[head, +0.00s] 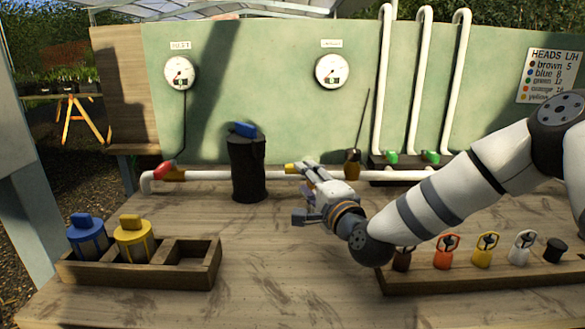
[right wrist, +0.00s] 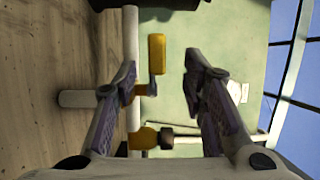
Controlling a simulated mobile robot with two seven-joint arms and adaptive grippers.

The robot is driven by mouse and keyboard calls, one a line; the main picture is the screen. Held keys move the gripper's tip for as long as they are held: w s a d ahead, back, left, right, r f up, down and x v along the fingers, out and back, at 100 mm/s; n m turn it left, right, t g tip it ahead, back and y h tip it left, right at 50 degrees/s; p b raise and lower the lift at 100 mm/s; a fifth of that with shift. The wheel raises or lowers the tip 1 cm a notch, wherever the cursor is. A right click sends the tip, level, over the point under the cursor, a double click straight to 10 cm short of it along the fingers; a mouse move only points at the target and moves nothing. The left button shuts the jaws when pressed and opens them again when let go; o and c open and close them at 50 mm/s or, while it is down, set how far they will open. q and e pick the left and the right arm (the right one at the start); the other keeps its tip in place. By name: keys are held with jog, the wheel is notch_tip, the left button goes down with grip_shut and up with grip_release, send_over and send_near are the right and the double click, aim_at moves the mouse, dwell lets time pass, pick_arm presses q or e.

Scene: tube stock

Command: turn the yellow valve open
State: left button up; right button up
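The yellow valve handle (head: 290,168) shows in the head view on the white pipe, just left of my right gripper, which hides part of the valve. In the right wrist view the yellow handle (right wrist: 156,53) lies ahead, between the lines of the two fingers, with its long side along the pipe (right wrist: 132,35). A brass valve body (right wrist: 127,92) sits behind it, partly covered by the left finger. My right gripper (head: 304,192) is open, its fingers apart on either side of the handle. I cannot tell whether a finger touches it. My left gripper is not in view.
A black canister (head: 248,170) with a blue top stands left of the gripper. A red valve handle (head: 165,170) and another brass valve (head: 352,164) sit along the pipe. A wooden tray (head: 140,275) is front left; a tag rack (head: 480,280) lies under my right arm. Two gauges hang behind.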

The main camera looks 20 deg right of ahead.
aim_at(297, 173)
jog(key=w, duration=0.4)
jog(key=w+f, duration=0.1)
jog(key=w, duration=0.1)
jog(key=shift+a+b, duration=0.3)
jog(key=shift+b, duration=0.05)
jog(key=shift+w+a+r, duration=0.1)
jog(key=shift+w+r, duration=0.2)
jog(key=shift+w, duration=0.25)
grip_shut()
